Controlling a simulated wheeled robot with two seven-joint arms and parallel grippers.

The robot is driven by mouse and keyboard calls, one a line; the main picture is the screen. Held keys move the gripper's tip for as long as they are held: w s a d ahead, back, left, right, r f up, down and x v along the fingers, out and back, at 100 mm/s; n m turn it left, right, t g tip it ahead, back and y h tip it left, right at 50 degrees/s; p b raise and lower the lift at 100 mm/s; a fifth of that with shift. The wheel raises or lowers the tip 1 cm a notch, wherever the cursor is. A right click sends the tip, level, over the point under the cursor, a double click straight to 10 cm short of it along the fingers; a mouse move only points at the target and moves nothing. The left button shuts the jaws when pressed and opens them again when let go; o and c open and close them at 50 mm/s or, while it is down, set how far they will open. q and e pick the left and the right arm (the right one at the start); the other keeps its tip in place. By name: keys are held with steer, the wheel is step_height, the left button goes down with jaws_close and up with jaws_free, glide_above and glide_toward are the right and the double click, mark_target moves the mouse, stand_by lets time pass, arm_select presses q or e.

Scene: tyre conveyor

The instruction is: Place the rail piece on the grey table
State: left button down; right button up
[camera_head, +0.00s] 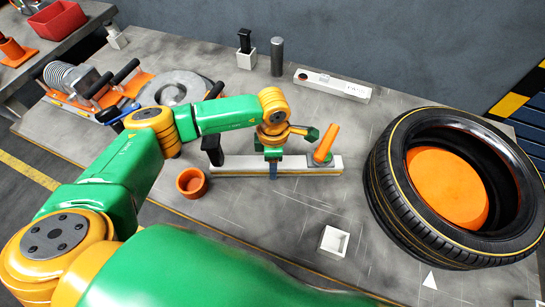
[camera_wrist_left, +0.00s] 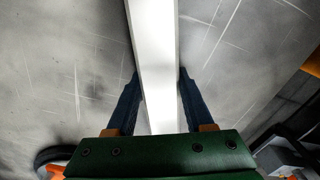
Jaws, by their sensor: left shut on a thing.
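The rail piece (camera_head: 235,164) is a long white bar lying left to right over the middle of the grey table (camera_head: 255,215). My left gripper (camera_head: 273,172) comes down on it from above near its middle, with its fingers shut on it. In the left wrist view the bar (camera_wrist_left: 155,50) runs lengthwise between the two dark fingers of the gripper (camera_wrist_left: 158,90). I cannot tell whether the bar touches the table or hangs just above it. My right gripper is not in view.
A tyre (camera_head: 400,215) with an orange centre lies at the right. An orange cup (camera_head: 191,183), a white square holder (camera_head: 334,241) and an orange handle (camera_head: 326,145) are near the bar. Another white bar (camera_head: 332,84) lies behind. The front middle of the table is mostly clear.

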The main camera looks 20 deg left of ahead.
arm_select(q)
steer(key=shift+c, duration=1.4)
jaws_free()
steer(key=shift+s, duration=0.1)
step_height(320, 180, up, 12)
steer(key=b, duration=0.2)
steer(key=shift+b, duration=0.35)
steer(key=shift+r, duration=0.1)
